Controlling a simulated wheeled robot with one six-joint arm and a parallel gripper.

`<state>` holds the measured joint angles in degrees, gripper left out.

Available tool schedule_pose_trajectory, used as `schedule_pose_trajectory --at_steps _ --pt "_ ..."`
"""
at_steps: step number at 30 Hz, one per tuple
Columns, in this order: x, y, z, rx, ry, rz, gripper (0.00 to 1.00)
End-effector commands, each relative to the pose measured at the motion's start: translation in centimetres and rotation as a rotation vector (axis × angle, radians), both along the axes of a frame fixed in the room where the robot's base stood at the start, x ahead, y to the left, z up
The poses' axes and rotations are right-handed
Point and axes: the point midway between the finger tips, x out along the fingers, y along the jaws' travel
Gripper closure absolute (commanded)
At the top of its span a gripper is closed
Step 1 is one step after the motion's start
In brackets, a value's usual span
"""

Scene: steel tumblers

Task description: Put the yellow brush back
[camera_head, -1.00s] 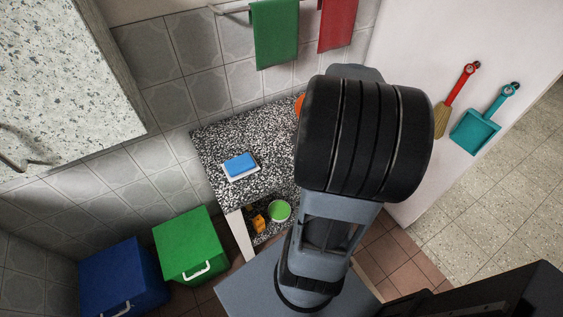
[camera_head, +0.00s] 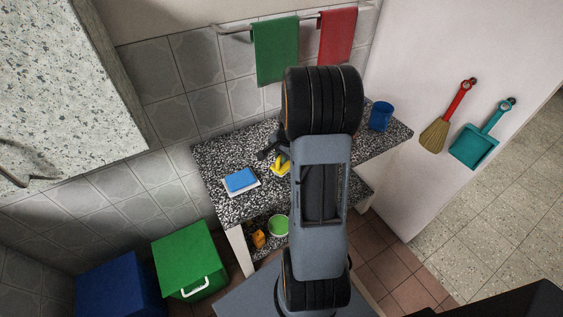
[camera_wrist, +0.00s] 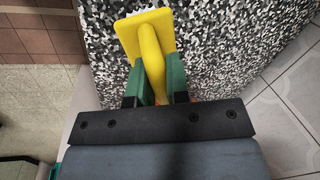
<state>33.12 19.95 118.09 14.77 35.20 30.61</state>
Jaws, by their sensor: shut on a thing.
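The yellow brush (camera_head: 281,166) shows just left of my arm in the head view, over the speckled table (camera_head: 215,152). In the wrist view the yellow brush (camera_wrist: 151,35) has a flat yellow block at its far end and a handle running back between the green fingers. My gripper (camera_wrist: 155,82) is shut on that handle. In the head view my gripper (camera_head: 274,150) is partly hidden by my arm. I cannot tell whether the brush touches the table.
A blue sponge on a white dish (camera_head: 257,188) sits at the table's left. A blue cup (camera_head: 381,116) stands at the right. A green bowl (camera_head: 279,225) and a small orange-yellow thing (camera_head: 258,239) are on the lower shelf. Towels hang behind; a broom (camera_head: 436,134) and dustpan (camera_head: 473,146) hang right.

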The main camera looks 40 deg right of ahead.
Motion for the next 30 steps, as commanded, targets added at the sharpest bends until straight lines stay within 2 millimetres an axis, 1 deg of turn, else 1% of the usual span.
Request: schedule_pose_trajectory --at_steps 2,6,9,17,21,22,29,30 --pt "0.4 0.1 -0.6 0.001 0.001 0.001 1.0" --pt "0.3 0.1 -2.4 0.002 0.004 0.0 1.0" --pt "0.3 0.1 -3.4 0.001 0.001 0.0 1.0" --pt "0.3 0.1 -3.5 0.0 0.0 0.001 1.0" --pt "0.3 0.1 -3.9 0.0 0.0 0.001 1.0" --pt "0.3 0.1 -3.8 0.0 0.0 0.001 0.81" --pt "0.3 0.1 -3.7 0.0 0.0 0.0 0.59" --pt "0.3 0.1 -3.7 0.0 0.0 0.0 0.59"
